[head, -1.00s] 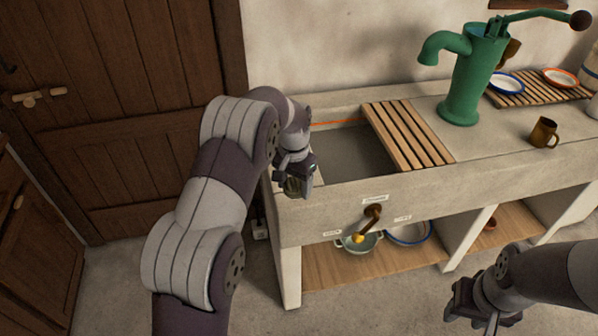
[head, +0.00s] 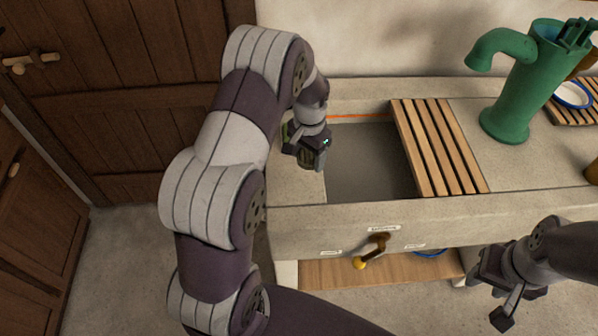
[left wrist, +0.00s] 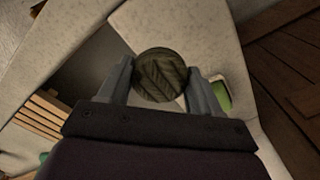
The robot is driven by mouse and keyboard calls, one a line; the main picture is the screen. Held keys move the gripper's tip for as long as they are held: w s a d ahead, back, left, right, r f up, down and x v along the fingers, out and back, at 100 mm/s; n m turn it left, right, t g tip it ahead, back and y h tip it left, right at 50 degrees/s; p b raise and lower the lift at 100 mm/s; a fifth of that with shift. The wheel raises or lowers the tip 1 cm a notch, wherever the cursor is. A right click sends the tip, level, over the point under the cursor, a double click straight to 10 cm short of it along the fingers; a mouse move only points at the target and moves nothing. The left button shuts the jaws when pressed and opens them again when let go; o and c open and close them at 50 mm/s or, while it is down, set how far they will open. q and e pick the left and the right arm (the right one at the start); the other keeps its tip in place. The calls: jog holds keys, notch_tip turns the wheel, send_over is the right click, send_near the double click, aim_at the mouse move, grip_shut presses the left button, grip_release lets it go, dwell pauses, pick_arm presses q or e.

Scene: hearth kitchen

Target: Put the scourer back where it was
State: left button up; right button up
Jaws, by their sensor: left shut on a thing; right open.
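My left gripper (left wrist: 160,82) is shut on the scourer (left wrist: 161,74), a round, dark olive-green pad with a ridged face, held between its two fingers. In the head view the left gripper (head: 305,152) is over the stone ledge at the left end of the sink (head: 370,160). The scourer is mostly hidden there by the gripper. A small green thing with a pale rim (left wrist: 221,93) lies on the ledge just beyond one finger; I cannot tell what it is. My right gripper (head: 497,293) is open and empty, in front of the counter.
A slatted wooden rack (head: 438,145) lies across the right part of the basin. A brown-handled tap or crank (head: 372,252) juts from the sink front. A shelf (head: 375,270) lies below. A wooden door (head: 120,80) is at left.

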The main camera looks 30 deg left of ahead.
aim_at(297, 185)
pick_arm(q)
jog(key=shift+s+a+f, duration=0.35)
jog(key=shift+s+f, duration=0.25)
jog(key=shift+s, duration=0.05)
jog(key=shift+s+a+f, duration=0.35)
jog(key=shift+s+f, duration=0.25)
jog(key=f, duration=0.1)
jog(key=f+p, duration=0.1)
jog(key=f, duration=0.1)
jog(key=shift+s+f, duration=0.2)
jog(key=shift+f, duration=0.1)
jog(key=shift+a+f, duration=0.1)
jog(key=shift+f, duration=0.35)
jog(key=o, duration=1)
notch_tip(297, 185, up, 12)
jog(key=b, duration=0.1)
jog(key=s+d+r, duration=0.1)
jog(key=s+d, duration=0.1)
jog(key=s, duration=0.2)
jog(key=s+d+r+n+t, duration=0.1)
jog(key=s+d, duration=0.2)
jog(key=s, duration=0.1)
jog(key=s+d+r+n, duration=0.1)
jog(key=s+d, duration=0.2)
jog(key=s, duration=0.2)
jog(key=shift+s+d+r, duration=0.1)
jog(key=shift+d+r, duration=0.05)
jog(key=shift+r, duration=0.25)
